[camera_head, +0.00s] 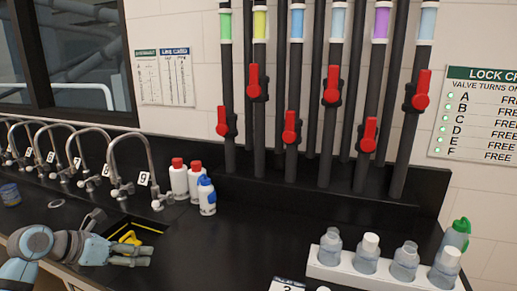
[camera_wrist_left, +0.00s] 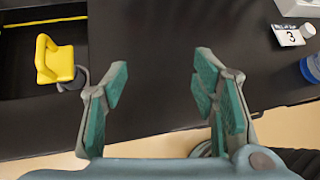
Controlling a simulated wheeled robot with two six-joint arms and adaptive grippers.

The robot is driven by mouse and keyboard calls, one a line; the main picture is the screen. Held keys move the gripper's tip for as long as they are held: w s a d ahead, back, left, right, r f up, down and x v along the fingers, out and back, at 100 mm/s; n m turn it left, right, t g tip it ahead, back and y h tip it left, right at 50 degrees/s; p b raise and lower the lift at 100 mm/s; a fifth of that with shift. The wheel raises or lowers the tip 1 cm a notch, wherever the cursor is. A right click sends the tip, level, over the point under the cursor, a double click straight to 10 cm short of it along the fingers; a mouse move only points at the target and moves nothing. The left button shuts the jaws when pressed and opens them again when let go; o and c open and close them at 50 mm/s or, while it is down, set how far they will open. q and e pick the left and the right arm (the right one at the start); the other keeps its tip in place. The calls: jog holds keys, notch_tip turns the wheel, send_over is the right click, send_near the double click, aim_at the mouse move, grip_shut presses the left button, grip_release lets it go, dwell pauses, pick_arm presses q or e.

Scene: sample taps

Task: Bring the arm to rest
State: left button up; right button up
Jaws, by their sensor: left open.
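My left gripper (camera_head: 131,256) is at the lower left of the head view, above the front part of the black counter (camera_head: 225,255). In the left wrist view its two fingers (camera_wrist_left: 160,85) are spread wide, with only bare dark counter between them. Nothing is held. The left arm comes in from the left edge of the head view. My right gripper does not show in either view.
A sink opening with a yellow handled thing (camera_head: 130,238) lies beside my left gripper. Several gooseneck taps (camera_head: 130,160) stand behind. Red-capped bottles (camera_head: 179,180) and a white rack (camera_head: 380,276) of bottles stand on the counter. Red-handled valves (camera_head: 290,128) are on pipes behind.

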pick_arm(q)
jog(key=s+d+r+n+t+h, duration=0.2)
jog(key=d+r+n+t+h, duration=0.2)
jog(key=d+r+n+t, duration=0.6)
jog(key=s+a+f+n+y, duration=0.3)
jog(key=a+f+n+y, duration=0.3)
jog(key=n, duration=0.5)
jog(key=s+a+f+n+y, duration=0.3)
jog(key=f+n+y, duration=0.2)
jog(key=n+y, duration=0.45)
jog(key=s+f+n+g, duration=0.6)
jog(key=s+f+n, duration=0.15)
jog(key=f, duration=0.35)
jog(key=s+d+f+n+g+h, duration=0.1)
jog(key=s+d+f+g+h, duration=0.1)
jog(key=s+d+f+g, duration=0.3)
jog(key=s+d+f+g+h, duration=0.1)
jog(key=s+f, duration=0.2)
jog(key=s, duration=0.4)
jog(key=s+d+f+n+g+h, duration=0.1)
jog(key=s+d+f+g+h, duration=0.2)
jog(key=s, duration=0.4)
notch_tip(320, 180, down, 22)
jog(key=s+a+f+g+y, duration=0.1)
jog(key=s+a, duration=0.1)
jog(key=a, duration=0.1)
jog(key=s+f+g, duration=0.1)
jog(key=s+f, duration=0.8)
jog(key=s, duration=0.4)
jog(key=shift+f, duration=0.15)
